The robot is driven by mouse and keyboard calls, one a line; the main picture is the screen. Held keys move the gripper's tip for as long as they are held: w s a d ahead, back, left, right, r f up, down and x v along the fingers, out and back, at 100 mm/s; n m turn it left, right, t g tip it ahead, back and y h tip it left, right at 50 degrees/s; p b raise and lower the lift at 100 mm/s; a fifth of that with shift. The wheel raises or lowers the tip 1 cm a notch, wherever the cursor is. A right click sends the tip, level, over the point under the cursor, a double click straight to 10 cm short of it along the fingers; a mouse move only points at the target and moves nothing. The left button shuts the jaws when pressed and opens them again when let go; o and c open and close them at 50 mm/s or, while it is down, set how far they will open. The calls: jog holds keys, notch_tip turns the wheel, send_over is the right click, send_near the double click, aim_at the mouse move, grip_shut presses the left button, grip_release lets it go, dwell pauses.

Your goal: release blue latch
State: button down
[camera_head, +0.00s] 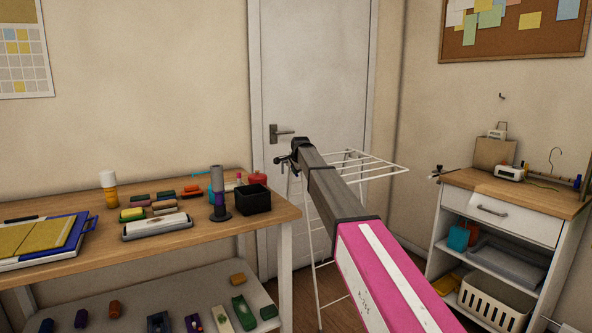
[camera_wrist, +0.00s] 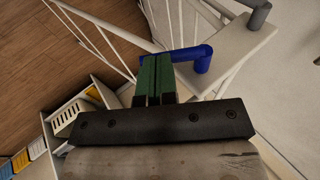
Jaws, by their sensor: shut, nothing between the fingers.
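The blue latch (camera_wrist: 203,58) is a bent blue bar with a rounded end, set on the edge of a pale panel in the wrist view. My gripper (camera_wrist: 155,60) has two green fingers, shut together with nothing between them. The fingertips are right beside the left arm of the latch and overlap it in the picture; I cannot tell if they touch. In the head view, my gripper (camera_head: 287,160) is small and dark at the far end of my arm, in front of the door. I cannot make out the latch there.
A white wire rack (camera_head: 365,172) stands behind my arm, by the door (camera_head: 310,60). A wooden table (camera_head: 70,245) with several items is at left. A cabinet (camera_head: 500,212) with a basket (camera_head: 490,300) is at right.

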jog(key=f+t+y, duration=0.2)
jog(key=t, duration=0.1)
jog(key=t+y, duration=0.1)
jog(key=t, duration=0.1)
jog(key=shift+w+a+f+m, duration=0.2)
jog(key=shift+w+f+m, duration=0.1)
jog(key=shift+f, duration=0.1)
jog(key=shift+w+a+f, duration=0.2)
jog(key=shift+w+f, duration=0.1)
jog(key=shift+f, duration=0.15)
jog(key=shift+r, duration=0.2)
jog(key=shift+r, duration=0.6)
jog(key=shift+s, duration=0.15)
jog(key=s+f+v, duration=0.1)
jog(key=f+v, duration=0.2)
jog(key=v, duration=1)
jog(key=shift+s+d, duration=0.3)
jog(key=shift+d, duration=0.15)
